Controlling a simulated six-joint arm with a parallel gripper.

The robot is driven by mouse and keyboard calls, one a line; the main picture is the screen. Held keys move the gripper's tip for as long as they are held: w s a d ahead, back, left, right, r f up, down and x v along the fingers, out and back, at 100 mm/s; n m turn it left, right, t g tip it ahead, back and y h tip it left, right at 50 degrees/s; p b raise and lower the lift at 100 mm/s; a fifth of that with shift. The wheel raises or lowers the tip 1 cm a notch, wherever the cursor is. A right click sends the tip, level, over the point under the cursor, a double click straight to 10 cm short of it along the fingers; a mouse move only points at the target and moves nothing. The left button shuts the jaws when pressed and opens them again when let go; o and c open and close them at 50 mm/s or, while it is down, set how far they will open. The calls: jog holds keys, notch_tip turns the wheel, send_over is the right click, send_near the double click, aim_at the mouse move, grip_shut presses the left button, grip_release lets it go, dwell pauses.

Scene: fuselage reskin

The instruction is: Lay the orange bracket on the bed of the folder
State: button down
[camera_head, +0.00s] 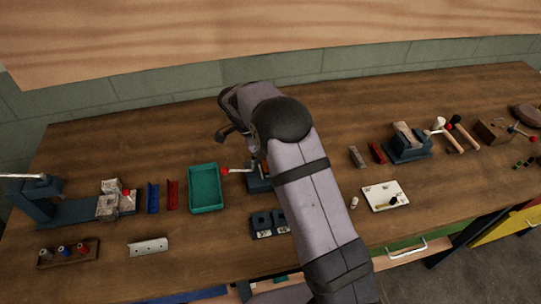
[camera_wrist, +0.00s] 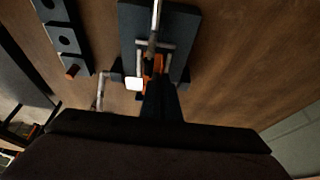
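My gripper (camera_wrist: 156,78) is a narrow dark shape in the wrist view. A small orange piece (camera_wrist: 158,63), which looks like the orange bracket, shows right at the fingertips, mostly hidden by them. I cannot tell whether they grip it or whether it touches what lies beneath. Behind it in that view is a dark blue-grey tool (camera_wrist: 182,33) with metal rods, apparently the folder. In the head view a blue-grey tool (camera_head: 257,180) with a red-knobbed lever stands mid-bench, partly hidden by my arm. My gripper (camera_head: 222,133) shows there beyond it.
A green tray (camera_head: 219,188) stands left of the tool. Dark blocks (camera_head: 262,224) with holes sit in front of it. A white plate (camera_head: 385,196) lies right of my arm. A vice (camera_head: 408,144) stands further right. The back left of the bench is clear.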

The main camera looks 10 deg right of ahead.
jog(key=shift+f+b, duration=0.6)
jog(key=shift+f, duration=0.1)
jog(key=c, duration=2)
grip_release()
jog(key=shift+o, duration=0.3)
jog(key=shift+s+r, duration=0.1)
jog(key=shift+r, duration=0.05)
jog(key=shift+w+r, duration=0.1)
jog(key=shift+w, duration=0.1)
jog(key=shift+w+a+r, duration=0.15)
jog(key=shift+a+r, duration=0.1)
jog(key=shift+r, duration=0.15)
jog(key=s+b+v, duration=0.1)
jog(key=b+v, duration=0.1)
jog(key=v, duration=0.4)
